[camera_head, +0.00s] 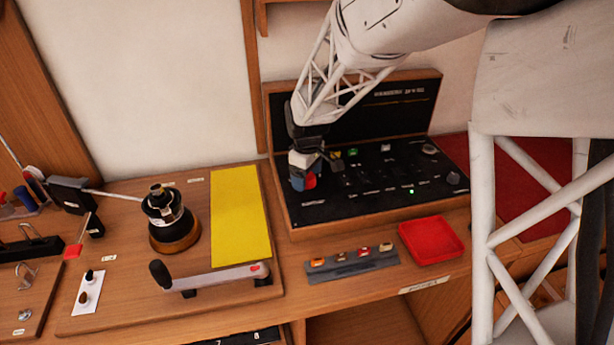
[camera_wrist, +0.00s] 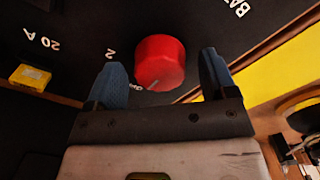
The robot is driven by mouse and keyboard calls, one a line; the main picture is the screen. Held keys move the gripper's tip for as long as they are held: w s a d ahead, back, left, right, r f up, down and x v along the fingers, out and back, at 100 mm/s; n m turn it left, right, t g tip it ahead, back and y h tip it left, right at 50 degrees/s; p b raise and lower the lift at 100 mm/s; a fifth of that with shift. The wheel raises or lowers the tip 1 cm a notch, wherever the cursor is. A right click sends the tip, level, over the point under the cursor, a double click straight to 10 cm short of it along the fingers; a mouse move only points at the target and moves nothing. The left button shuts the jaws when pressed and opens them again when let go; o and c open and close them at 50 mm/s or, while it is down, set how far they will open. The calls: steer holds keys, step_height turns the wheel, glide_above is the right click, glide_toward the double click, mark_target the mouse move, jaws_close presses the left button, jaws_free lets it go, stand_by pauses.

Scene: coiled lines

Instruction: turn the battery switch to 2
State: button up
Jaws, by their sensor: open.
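The battery switch is a round red knob (camera_wrist: 160,60) on the black panel. It also shows in the head view (camera_head: 311,181), at the panel's left end, partly covered by my gripper (camera_head: 304,176). In the wrist view my gripper (camera_wrist: 160,72) is open, with one blue finger on each side of the knob. Dark gaps show between the fingers and the knob. A short pale mark on the knob's lower edge points toward a small, partly legible label that seems to read "Off". The label "2" (camera_wrist: 110,53) is to the left of the knob.
A yellow switch (camera_wrist: 30,77) and a "20 A" label lie left of the knob in the wrist view. The panel's wooden frame (camera_head: 350,223) runs close by. A yellow sheet (camera_head: 238,215), a winch (camera_head: 170,215) and a red tray (camera_head: 431,241) are around it.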

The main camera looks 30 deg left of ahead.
steer(key=shift+f, duration=0.3)
steer(key=c, duration=0.9)
steer(key=shift+m, duration=0.3)
steer(key=m, duration=1.1)
steer(key=shift+r, duration=0.1)
steer(key=shift+m, duration=0.3)
